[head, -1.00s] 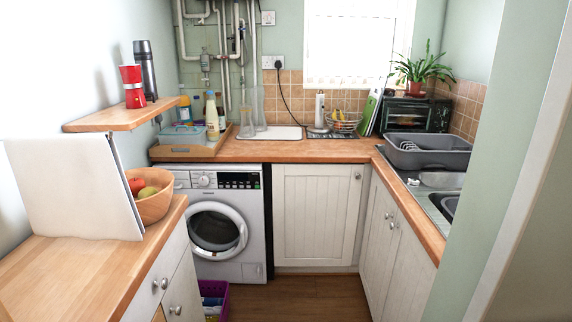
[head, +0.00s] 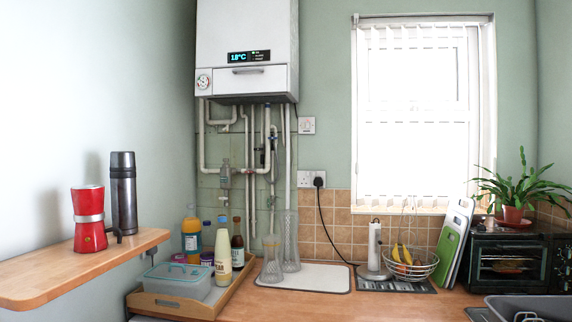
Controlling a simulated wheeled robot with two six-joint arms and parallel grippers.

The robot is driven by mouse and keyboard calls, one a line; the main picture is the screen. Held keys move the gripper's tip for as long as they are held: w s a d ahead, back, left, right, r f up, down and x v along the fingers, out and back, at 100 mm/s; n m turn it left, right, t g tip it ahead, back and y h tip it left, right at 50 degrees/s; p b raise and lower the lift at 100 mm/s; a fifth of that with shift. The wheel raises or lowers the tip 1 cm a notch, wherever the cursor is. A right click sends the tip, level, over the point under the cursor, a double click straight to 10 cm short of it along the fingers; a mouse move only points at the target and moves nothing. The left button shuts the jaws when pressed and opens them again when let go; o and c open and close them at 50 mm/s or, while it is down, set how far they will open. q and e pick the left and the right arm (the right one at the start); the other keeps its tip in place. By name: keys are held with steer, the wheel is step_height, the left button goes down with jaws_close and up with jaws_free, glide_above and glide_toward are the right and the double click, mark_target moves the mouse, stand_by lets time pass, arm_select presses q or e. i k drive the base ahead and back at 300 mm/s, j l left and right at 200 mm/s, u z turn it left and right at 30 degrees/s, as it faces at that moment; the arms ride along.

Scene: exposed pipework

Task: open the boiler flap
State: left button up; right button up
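The white boiler (head: 247,30) hangs on the back wall at the upper left of the head view, its top cut off by the frame. Its flap (head: 243,80) is a white panel at the lower front with a dark horizontal handle (head: 247,71). The flap looks shut. A lit display (head: 248,57) sits just above it, and a round dial (head: 204,82) is at its left. Neither of my grippers shows in the head view.
Exposed pipes (head: 252,150) run down below the boiler. The counter below holds a wooden tray (head: 180,303) with bottles and a box, and glass vases (head: 291,240). A wall shelf (head: 80,268) with a red moka pot (head: 89,220) and a dark flask (head: 123,193) juts out at left.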

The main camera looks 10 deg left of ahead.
mark_target(262, 79)
steer(key=i+z, duration=0.15)
steer(key=i, duration=0.35)
steer(key=i+j+z, duration=0.1)
steer(key=i, duration=0.35)
steer(key=i+j+z, duration=0.15)
steer(key=i, duration=0.35)
